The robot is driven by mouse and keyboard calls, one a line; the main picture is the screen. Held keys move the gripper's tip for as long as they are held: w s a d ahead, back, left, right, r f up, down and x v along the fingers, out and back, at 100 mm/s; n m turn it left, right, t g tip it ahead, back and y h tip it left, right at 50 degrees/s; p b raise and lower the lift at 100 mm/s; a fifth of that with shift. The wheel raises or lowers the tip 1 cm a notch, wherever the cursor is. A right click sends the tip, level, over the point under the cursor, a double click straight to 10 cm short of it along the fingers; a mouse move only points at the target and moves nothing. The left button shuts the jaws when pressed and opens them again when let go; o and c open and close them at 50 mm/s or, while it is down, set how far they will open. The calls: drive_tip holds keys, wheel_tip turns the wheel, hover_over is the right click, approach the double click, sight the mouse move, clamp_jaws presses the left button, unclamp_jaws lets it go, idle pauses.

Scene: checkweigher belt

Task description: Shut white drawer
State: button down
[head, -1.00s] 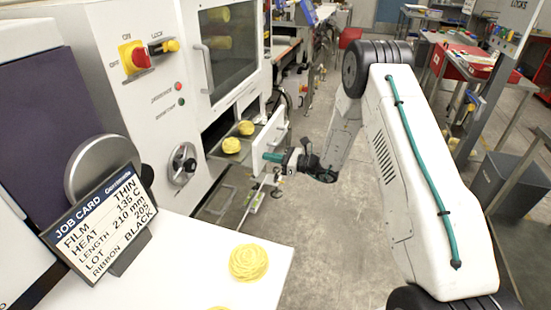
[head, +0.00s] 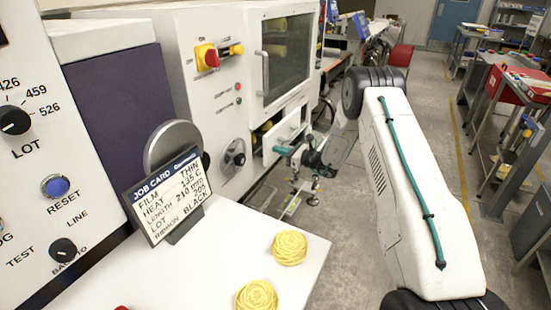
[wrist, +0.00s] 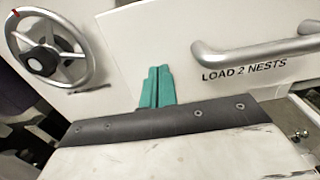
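The white drawer (head: 287,134) is low on the white machine, its front close to the machine's face. A narrow dark gap with a bit of yellow nest (head: 267,126) still shows behind it. In the wrist view, the white drawer front (wrist: 180,40) bears a grey bar handle (wrist: 250,47) and the words LOAD 2 NESTS. My gripper (head: 284,150) is at the drawer front. In the wrist view, its green fingertips (wrist: 158,72) are together with nothing between them, against or very near the white front, left of the handle. Exact contact is hard to tell.
A handwheel (head: 233,153) is on the machine face left of the drawer. A job card (head: 168,195) and yellow nests (head: 289,248) are on the white table (head: 215,260) in front.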

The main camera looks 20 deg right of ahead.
drive_tip(key=x, duration=0.5)
drive_tip(key=shift+w+a, duration=0.25)
drive_tip(key=shift+a, duration=0.05)
drive_tip(key=shift+w+a+r, duration=0.1)
drive_tip(key=shift+a+r, duration=0.1)
drive_tip(key=shift+a, duration=0.05)
drive_tip(key=shift+d, duration=0.35)
drive_tip(key=v, duration=1.4)
